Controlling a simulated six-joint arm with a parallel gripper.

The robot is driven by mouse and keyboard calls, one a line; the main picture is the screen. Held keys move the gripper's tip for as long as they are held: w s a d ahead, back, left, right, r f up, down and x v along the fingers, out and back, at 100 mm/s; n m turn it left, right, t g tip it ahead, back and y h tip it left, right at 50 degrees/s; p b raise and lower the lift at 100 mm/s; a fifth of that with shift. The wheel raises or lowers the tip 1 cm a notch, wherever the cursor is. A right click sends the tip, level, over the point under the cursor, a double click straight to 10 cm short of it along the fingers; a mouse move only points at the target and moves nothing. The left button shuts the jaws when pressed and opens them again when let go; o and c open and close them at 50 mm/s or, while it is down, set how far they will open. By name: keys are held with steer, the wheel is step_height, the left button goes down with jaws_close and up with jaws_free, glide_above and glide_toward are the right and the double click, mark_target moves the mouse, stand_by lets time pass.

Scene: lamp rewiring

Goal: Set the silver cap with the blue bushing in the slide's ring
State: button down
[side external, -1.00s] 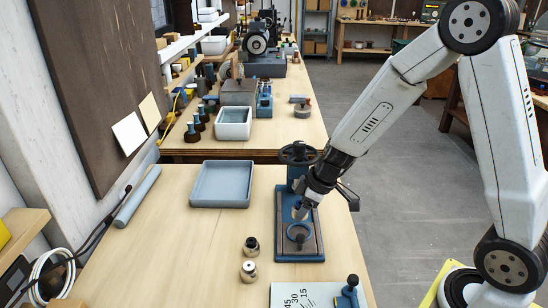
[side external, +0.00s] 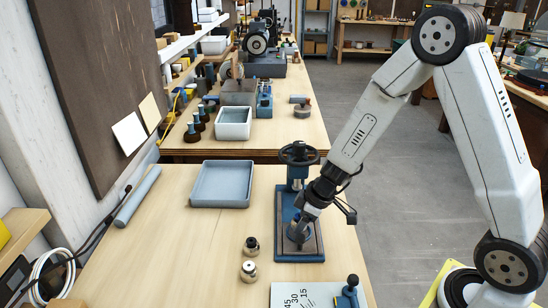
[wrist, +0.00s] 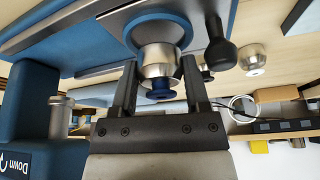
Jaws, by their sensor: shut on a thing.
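The silver cap (wrist: 160,62) with its blue bushing (wrist: 157,88) is between my fingers in the wrist view. My gripper (side external: 300,232) is shut on it, low over the slide of the blue press (side external: 280,225). The slide's blue ring (wrist: 135,27) is right at the cap's far end in the wrist view. The cap looks in line with the ring, but I cannot tell whether it is seated. In the side view my gripper hides the cap and much of the ring.
Two other silver caps, one with a dark top (side external: 251,245) and one with a pale top (side external: 249,269), stand left of the press. A grey-blue tray (side external: 221,204) lies behind them. An angle plate (side external: 305,295) is at the front. The press handwheel (side external: 299,152) rises close behind my gripper.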

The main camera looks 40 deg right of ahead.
steer(key=shift+f, duration=0.55)
steer(key=shift+f, duration=0.25)
stand_by(0.6)
jaws_free()
steer(key=shift+r, duration=0.2)
steer(key=shift+v, duration=3.75)
steer(key=shift+d, duration=0.1)
steer(key=shift+r, duration=0.1)
